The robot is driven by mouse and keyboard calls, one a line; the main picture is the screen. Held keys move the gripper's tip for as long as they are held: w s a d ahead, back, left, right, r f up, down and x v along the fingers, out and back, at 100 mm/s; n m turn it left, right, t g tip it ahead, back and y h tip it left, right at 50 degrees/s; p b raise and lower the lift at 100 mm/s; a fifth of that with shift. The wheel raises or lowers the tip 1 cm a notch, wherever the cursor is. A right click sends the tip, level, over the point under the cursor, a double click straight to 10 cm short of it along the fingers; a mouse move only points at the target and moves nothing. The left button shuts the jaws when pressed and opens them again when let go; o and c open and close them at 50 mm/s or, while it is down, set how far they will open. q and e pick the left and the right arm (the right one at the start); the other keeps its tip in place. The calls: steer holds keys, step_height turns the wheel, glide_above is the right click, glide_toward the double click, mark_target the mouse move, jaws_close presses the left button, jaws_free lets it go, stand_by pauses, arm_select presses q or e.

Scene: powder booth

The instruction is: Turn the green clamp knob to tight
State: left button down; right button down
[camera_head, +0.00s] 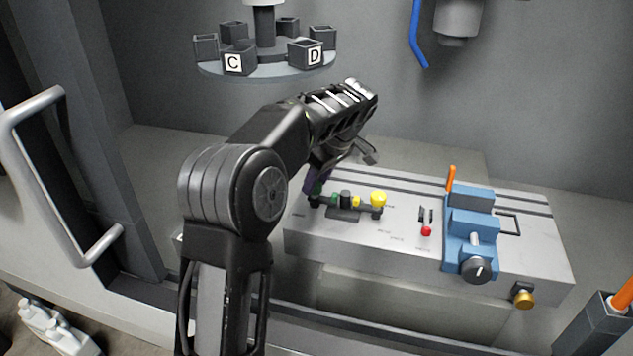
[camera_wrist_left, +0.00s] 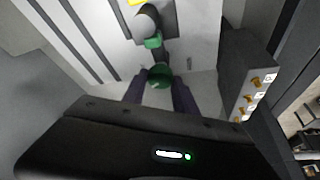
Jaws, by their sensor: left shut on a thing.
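The green clamp knob (camera_wrist_left: 160,73) shows in the left wrist view between the two dark fingers of my left gripper (camera_wrist_left: 159,90). My left gripper is shut on it. In the head view, my left gripper (camera_head: 317,186) points down at the left end of the grey machine bed (camera_head: 400,241), and its fingers hide most of the knob. A green part (camera_wrist_left: 153,41) and a dark cylinder (camera_wrist_left: 148,18) sit beyond the knob in the wrist view. The knob's mark and setting cannot be read. My right gripper is not in view.
A yellow knob (camera_head: 378,198) and a red button (camera_head: 426,231) stand right of the gripper. A blue vise (camera_head: 472,223) with an orange handle (camera_head: 451,179) is farther right. A carousel (camera_head: 266,69) with dark bins hangs behind.

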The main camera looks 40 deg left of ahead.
arm_select(q)
steer(key=shift+f+m, duration=0.15)
steer(key=shift+m, duration=0.15)
steer(key=c, duration=1)
jaws_free()
steer(key=shift+o, duration=0.2)
steer(key=shift+r, duration=0.2)
steer(key=shift+d+r, duration=0.15)
steer(key=shift+r, duration=0.15)
steer(key=v, duration=0.3)
steer(key=shift+d+r+b, duration=0.15)
steer(key=shift+r+b, duration=0.15)
steer(key=shift+r, duration=0.05)
steer(key=p+v, duration=0.2)
steer(key=v, duration=0.1)
steer(key=shift+s+r, duration=0.1)
steer(key=shift+s, duration=0.1)
